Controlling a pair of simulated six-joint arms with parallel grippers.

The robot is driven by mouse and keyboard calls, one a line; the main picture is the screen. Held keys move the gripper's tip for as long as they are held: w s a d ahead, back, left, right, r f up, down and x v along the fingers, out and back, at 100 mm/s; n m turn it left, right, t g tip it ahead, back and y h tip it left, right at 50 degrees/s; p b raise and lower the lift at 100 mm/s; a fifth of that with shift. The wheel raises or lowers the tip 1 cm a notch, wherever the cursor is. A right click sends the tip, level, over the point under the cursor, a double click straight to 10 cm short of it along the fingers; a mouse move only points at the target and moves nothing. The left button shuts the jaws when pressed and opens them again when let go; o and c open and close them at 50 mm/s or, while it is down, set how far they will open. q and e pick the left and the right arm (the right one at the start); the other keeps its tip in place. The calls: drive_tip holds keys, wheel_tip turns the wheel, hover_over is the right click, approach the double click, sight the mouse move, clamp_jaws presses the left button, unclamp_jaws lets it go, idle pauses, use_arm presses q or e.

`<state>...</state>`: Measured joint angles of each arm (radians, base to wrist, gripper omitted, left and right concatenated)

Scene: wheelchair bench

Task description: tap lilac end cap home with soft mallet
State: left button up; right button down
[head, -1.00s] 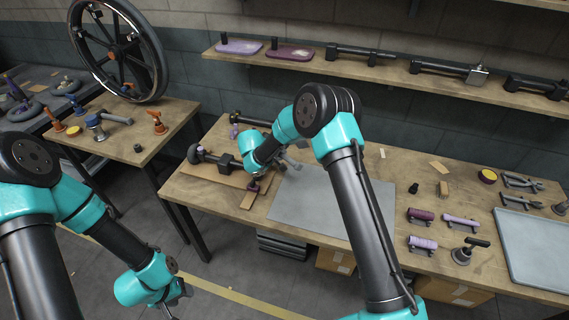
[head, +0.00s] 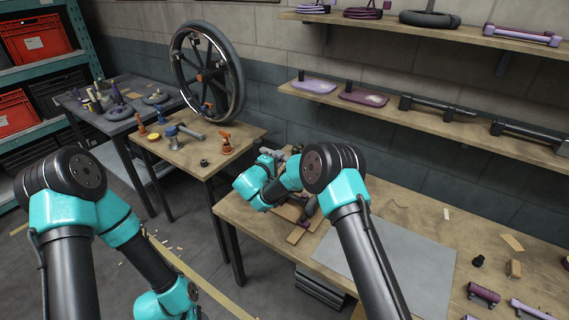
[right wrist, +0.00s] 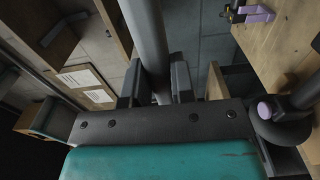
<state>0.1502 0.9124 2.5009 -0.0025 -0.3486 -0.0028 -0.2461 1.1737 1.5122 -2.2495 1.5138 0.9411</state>
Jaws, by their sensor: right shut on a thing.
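In the right wrist view, my right gripper (right wrist: 155,85) is shut on a thick plain grey shaft (right wrist: 148,35), which runs out of the top of the picture. It may be the mallet's handle; no head shows on it. A lilac round cap (right wrist: 264,110) sits at the end of a dark round part at the right, apart from my fingers. In the head view my right gripper (head: 270,157) is above the left end of the workbench, and my arm partly hides the work there. My left gripper (head: 193,291) is low at the bottom, its fingers unclear.
A side table (head: 150,150) carries a blue-and-grey tool (head: 190,132) and orange-handled items. A wheel (head: 207,70) stands behind it. A grey mat (head: 395,262) lies bare on the workbench. A lilac clamp-like piece (right wrist: 250,14) shows in the right wrist view. Shelves hang above the bench.

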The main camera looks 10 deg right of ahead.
drive_tip(key=shift+f, duration=0.1)
idle(0.3)
drive_tip(key=shift+f, duration=4.2)
wheel_tip(320, 180, up, 4)
drive_tip(key=shift+r, duration=0.1)
wheel_tip(320, 180, down, 6)
drive_tip(key=shift+w+f, duration=0.1)
drive_tip(key=shift+f, duration=0.1)
drive_tip(key=shift+r, duration=2.65)
drive_tip(key=shift+r, duration=0.15)
